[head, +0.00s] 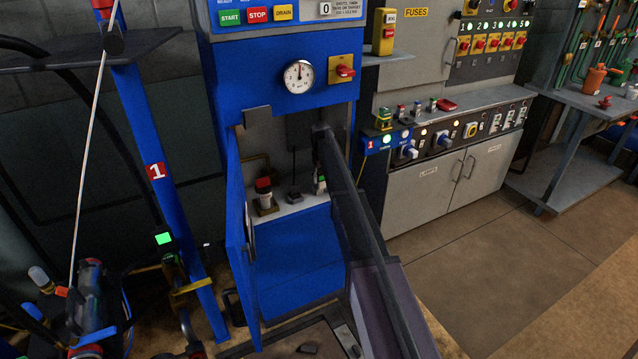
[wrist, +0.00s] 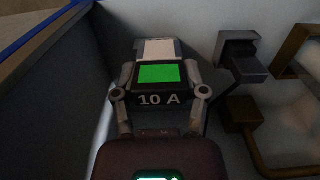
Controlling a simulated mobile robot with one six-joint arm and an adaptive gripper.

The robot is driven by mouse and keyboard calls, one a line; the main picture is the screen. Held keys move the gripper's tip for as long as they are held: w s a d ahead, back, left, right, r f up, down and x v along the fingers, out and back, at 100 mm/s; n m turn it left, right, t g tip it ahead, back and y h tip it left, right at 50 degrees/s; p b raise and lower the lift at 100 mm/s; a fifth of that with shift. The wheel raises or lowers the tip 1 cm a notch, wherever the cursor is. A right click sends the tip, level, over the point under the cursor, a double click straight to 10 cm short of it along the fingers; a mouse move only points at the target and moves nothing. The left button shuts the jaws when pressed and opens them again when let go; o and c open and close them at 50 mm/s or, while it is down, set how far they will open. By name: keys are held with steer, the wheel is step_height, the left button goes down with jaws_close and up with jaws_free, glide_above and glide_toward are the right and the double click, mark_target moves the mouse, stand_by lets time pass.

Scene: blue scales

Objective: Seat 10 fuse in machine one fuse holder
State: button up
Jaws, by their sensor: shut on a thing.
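A black fuse marked "10 A" with a green face (wrist: 155,73) and a pale far end is held between the two fingers of my gripper (wrist: 159,93) in the wrist view. In the head view my gripper (head: 319,178) is inside the open compartment of the blue machine (head: 222,100), mostly hidden by my arm. A small dark block (head: 294,197) is on the pale shelf left of my gripper. A grey bracket-like block (wrist: 241,56) stands right of the fuse in the wrist view, apart from it. I cannot tell which part is the fuse holder.
A red-topped cylinder (head: 264,193) stands on the compartment's left. The blue door (head: 238,246) hangs open at the left. A brown pipe (wrist: 255,150) runs at the right of the wrist view. A bench (head: 440,190) with small parts stands to the right, with clear floor before it.

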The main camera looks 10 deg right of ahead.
mark_target(320, 181)
steer(key=shift+w+a, duration=0.1)
steer(key=shift+w, duration=0.6)
steer(key=shift+w+f, duration=0.1)
steer(key=shift+w, duration=0.3)
steer(key=shift+w+a+f+b, duration=0.1)
steer(key=shift+w+f+b, duration=0.1)
steer(key=shift+w+b, duration=0.15)
steer(key=shift+s+f+b, duration=0.15)
steer(key=shift+f+b, duration=1.35)
steer(key=shift+f, duration=0.1)
steer(key=shift+f, duration=0.1)
steer(key=o, duration=1.2)
steer(key=shift+c, duration=0.2)
